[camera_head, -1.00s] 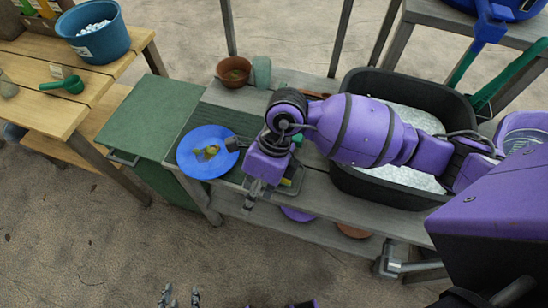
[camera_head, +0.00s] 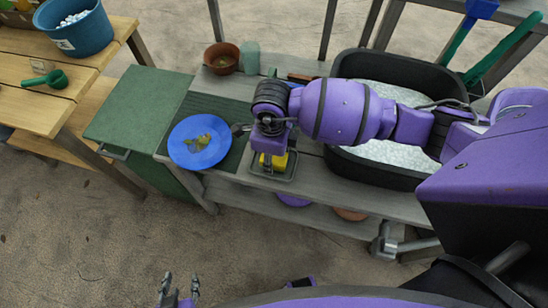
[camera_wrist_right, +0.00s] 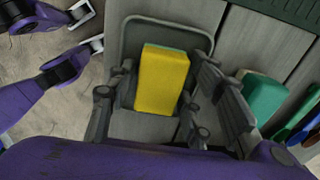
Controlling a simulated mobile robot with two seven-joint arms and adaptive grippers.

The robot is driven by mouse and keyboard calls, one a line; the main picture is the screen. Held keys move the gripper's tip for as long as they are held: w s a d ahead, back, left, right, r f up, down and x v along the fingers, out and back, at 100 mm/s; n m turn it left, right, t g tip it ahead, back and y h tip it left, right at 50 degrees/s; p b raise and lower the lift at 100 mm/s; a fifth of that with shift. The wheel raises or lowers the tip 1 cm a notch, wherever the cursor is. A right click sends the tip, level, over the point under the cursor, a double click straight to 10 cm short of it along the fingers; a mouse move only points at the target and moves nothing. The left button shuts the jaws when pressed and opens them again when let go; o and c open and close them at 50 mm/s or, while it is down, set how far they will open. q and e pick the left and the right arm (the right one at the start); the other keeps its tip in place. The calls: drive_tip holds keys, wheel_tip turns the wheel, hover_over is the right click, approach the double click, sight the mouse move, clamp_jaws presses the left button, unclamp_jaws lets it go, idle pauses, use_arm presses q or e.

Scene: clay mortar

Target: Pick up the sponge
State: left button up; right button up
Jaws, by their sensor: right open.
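The sponge (camera_wrist_right: 162,80) is a yellow block with a thin green layer at its far end in the right wrist view. It sits in a shallow grey tray (camera_wrist_right: 206,42) on the grey wooden bench. In the head view a yellow part of the sponge (camera_head: 279,161) shows beside my right gripper (camera_head: 266,160), which hides the rest. In the wrist view my right gripper (camera_wrist_right: 163,75) is open, one finger on each side of the sponge, with a gap at least on the right. My left gripper (camera_head: 179,290) is open and empty at the bottom of the head view, away from the bench.
A blue plate (camera_head: 199,142) with a small yellow-green item lies on a dark green mat left of the tray. A terracotta pot (camera_head: 221,58) and a teal cup (camera_head: 250,57) stand behind. A teal block (camera_wrist_right: 262,97) and several coloured tools lie right of the gripper in the wrist view.

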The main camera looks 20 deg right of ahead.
drive_tip(key=c, duration=0.7)
drive_tip(key=shift+r, duration=0.1)
wheel_tip(320, 180, up, 10)
drive_tip(key=shift+f, duration=0.1)
